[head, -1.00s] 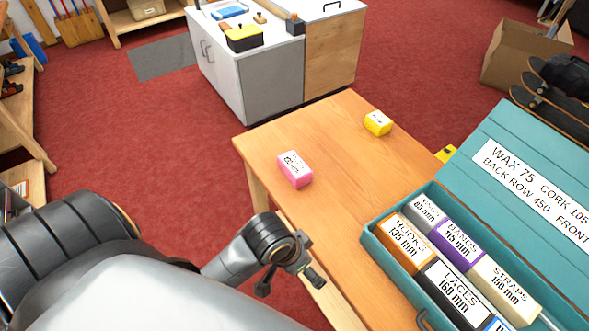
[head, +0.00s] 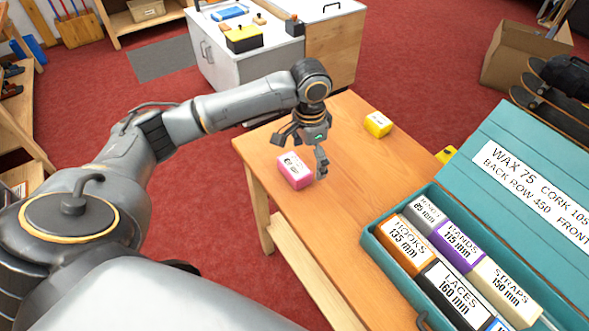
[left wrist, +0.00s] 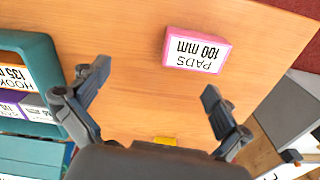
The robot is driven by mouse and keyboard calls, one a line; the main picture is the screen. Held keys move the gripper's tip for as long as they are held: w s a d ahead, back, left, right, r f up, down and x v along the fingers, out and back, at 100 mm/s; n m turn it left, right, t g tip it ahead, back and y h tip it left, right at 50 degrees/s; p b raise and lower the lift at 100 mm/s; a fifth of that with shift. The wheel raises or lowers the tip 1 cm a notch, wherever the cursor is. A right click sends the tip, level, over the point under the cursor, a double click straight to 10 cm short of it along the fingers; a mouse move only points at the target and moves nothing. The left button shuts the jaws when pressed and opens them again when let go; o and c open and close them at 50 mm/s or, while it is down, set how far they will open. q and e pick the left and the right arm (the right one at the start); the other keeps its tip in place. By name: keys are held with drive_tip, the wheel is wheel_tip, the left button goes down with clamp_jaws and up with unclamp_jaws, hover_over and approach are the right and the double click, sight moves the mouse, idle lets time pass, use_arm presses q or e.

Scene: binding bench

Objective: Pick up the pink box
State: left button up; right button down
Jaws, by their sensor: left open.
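The pink box (head: 294,170) lies on the wooden table near its left edge. Its label reads PADS 100 mm in the left wrist view (left wrist: 197,50). My left gripper (head: 305,152) is open and empty, just above and beside the pink box in the head view. In the left wrist view its fingers (left wrist: 152,90) are spread, and the pink box lies beyond the tips, nearer the right one. My right gripper is not in view.
A teal case (head: 372,247) with several labelled boxes stands open on the table's right side. A small yellow box (head: 377,124) lies at the table's far end. The wooden table (head: 350,200) is bare between the case and the pink box. A grey-white cabinet (head: 225,85) stands behind.

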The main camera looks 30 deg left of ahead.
use_arm(q)
wheel_tip(320, 180, up, 5)
drive_tip(key=n, duration=0.1)
hover_over(296, 164)
drive_tip(key=f, duration=0.8)
drive_tip(key=shift+s+f+p, duration=0.25)
drive_tip(key=shift+p, duration=0.15)
drive_tip(key=shift+w+f+p, duration=0.15)
drive_tip(key=shift+f+p, duration=0.15)
drive_tip(key=shift+f, duration=1.05)
drive_tip(key=shift+w+f+p, duration=0.15)
drive_tip(key=shift+f+p, duration=0.15)
drive_tip(key=shift+f, duration=1.05)
drive_tip(key=shift+r, duration=0.1)
drive_tip(key=c, duration=0.9)
